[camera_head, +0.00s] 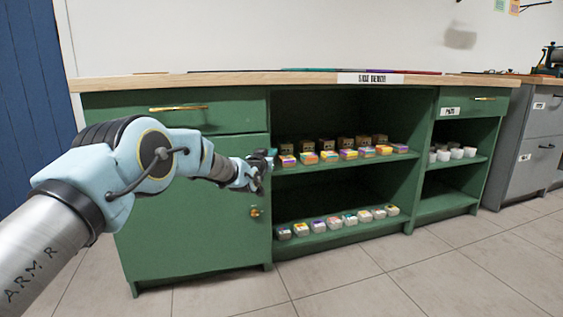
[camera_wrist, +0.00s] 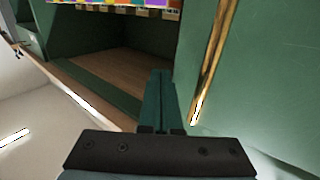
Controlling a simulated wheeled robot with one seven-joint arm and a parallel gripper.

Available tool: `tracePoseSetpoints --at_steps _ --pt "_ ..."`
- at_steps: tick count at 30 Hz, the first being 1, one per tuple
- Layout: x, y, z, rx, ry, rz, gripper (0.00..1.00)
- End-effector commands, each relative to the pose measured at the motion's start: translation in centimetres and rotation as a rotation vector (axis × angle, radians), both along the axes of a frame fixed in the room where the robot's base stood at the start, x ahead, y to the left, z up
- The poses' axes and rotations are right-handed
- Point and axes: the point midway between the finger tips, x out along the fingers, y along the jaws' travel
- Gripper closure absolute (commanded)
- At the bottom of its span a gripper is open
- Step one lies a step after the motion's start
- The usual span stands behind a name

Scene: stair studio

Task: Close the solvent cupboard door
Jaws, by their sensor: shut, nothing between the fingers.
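The green cupboard door (camera_head: 185,215), with a small brass knob (camera_head: 255,212), is under the left drawer. It looks flush or nearly flush with the bench front; a small gap cannot be ruled out. I see no label on it naming solvents. My gripper (camera_head: 262,168) is in front of the door's upper right edge, by the open shelves; contact cannot be told. In the wrist view my gripper (camera_wrist: 162,82) has its teal fingers together with nothing between them. A green panel (camera_wrist: 265,85) with a long brass handle (camera_wrist: 213,65) is to the right of the fingers.
The left drawer (camera_head: 125,112) looks shut. Open shelves (camera_head: 345,240) beside the door hold several small colourful boxes (camera_head: 328,157) and tubs. A smaller shelf unit with white cups (camera_head: 456,153) and a grey cabinet (camera_head: 525,150) are farther right. The tiled floor (camera_head: 440,270) in front is clear.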

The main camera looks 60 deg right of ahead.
Motion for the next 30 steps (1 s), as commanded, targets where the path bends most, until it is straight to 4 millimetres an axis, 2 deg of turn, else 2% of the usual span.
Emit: tracePoseSetpoints --at_steps 12,18,27,30 --pt "-4.3 4.1 0.2 0.003 0.000 -0.005 1.00" --pt "-5.8 5.6 0.1 0.002 -0.001 -0.005 1.00" --pt "-6.2 6.0 0.0 0.000 0.000 -0.004 1.00" --pt "-5.7 6.2 0.0 0.006 0.000 0.001 1.00"
